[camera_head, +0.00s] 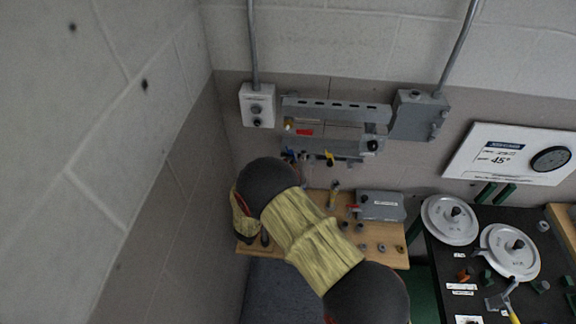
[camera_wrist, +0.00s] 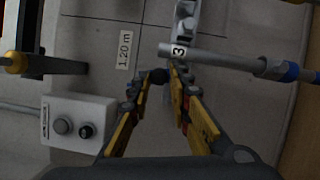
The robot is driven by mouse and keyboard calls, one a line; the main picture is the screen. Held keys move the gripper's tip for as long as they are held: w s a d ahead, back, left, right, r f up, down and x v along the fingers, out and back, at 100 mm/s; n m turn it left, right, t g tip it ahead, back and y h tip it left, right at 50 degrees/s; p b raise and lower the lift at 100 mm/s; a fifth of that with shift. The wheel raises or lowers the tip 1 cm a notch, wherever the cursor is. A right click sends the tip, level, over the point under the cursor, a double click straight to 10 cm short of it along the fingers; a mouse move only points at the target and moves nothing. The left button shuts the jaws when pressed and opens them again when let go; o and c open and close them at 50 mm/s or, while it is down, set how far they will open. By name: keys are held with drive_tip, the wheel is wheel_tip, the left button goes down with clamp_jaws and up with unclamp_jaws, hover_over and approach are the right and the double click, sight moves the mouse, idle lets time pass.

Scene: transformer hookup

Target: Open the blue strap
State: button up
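In the wrist view, a blue band (camera_wrist: 282,70) sits around a grey rod or cable end at the right; I cannot tell if it is the blue strap. Small blue bits (camera_head: 290,154) show under the wall-mounted terminal assembly in the head view, too small to make out. My gripper (camera_wrist: 155,77) shows in the wrist view with its two yellow-and-black fingers apart. A dark round piece lies between or behind the fingertips; I cannot tell if they touch it. The blue band is to the right of the fingers. My arm hides the gripper in the head view.
A white switch box (camera_head: 257,105) hangs left of the assembly and shows in the wrist view (camera_wrist: 77,124). A grey junction box (camera_head: 418,116) is at right. A wooden shelf (camera_head: 394,259) below carries small parts and a grey case (camera_head: 381,205). The left wall is close.

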drive_tip(key=shift+o, duration=0.5)
drive_tip(key=v, duration=1.2)
drive_tip(key=shift+w, duration=0.1)
